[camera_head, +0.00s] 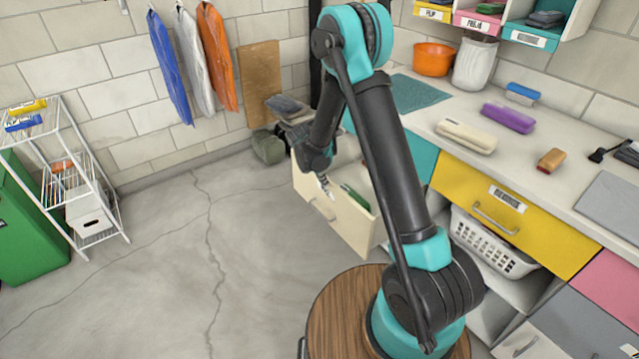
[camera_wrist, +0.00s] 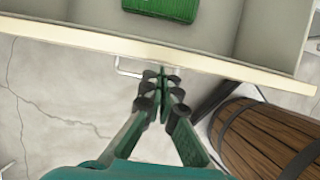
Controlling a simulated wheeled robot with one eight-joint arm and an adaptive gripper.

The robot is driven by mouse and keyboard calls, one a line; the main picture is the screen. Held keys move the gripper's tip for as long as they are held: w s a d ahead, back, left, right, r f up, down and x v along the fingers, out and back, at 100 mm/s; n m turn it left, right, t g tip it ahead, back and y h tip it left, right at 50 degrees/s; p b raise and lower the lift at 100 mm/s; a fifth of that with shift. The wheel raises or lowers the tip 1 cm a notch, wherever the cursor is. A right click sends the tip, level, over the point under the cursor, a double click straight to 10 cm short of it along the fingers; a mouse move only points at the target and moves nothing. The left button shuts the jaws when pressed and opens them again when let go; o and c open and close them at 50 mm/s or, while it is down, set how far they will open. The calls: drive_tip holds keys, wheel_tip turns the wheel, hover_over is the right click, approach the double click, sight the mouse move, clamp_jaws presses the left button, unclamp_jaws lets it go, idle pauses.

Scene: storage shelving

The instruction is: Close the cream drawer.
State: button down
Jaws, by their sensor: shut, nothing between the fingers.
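The cream drawer (camera_head: 338,220) stands pulled out from the cabinet under the counter. In the wrist view its front edge (camera_wrist: 70,35) crosses the picture, and a metal handle (camera_wrist: 128,70) shows partly below it. A green item (camera_head: 357,197) lies inside the drawer, and it also shows in the wrist view (camera_wrist: 160,8). My gripper (camera_wrist: 160,74) is shut and empty, at the outer side of the drawer front beside the handle. In the head view my gripper (camera_head: 326,190) overlaps the drawer front. I cannot tell whether the fingertips touch it.
A yellow drawer (camera_head: 505,210) is shut, with a white basket (camera_head: 490,245) below it. A wooden barrel-like thing (camera_wrist: 265,135) shows at the right of the wrist view. A white rack (camera_head: 70,170) and green bin (camera_head: 25,230) stand left. The floor between is clear.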

idle(0.3)
drive_tip(key=w+d, duration=0.7)
drive_tip(key=d, duration=0.3)
drive_tip(key=w+d, duration=0.7)
drive_tip(key=d, duration=0.3)
drive_tip(key=shift+w, duration=0.3)
drive_tip(key=s+a+r, duration=0.5)
drive_tip(key=s+r, duration=0.2)
drive_tip(key=r, duration=0.2)
drive_tip(key=w+d+f, duration=0.4)
drive_tip(key=d+f, duration=0.2)
drive_tip(key=f, duration=0.3)
drive_tip(key=shift+w+d+f, duration=0.2)
drive_tip(key=shift+w+f, duration=0.15)
drive_tip(key=shift+w, duration=0.05)
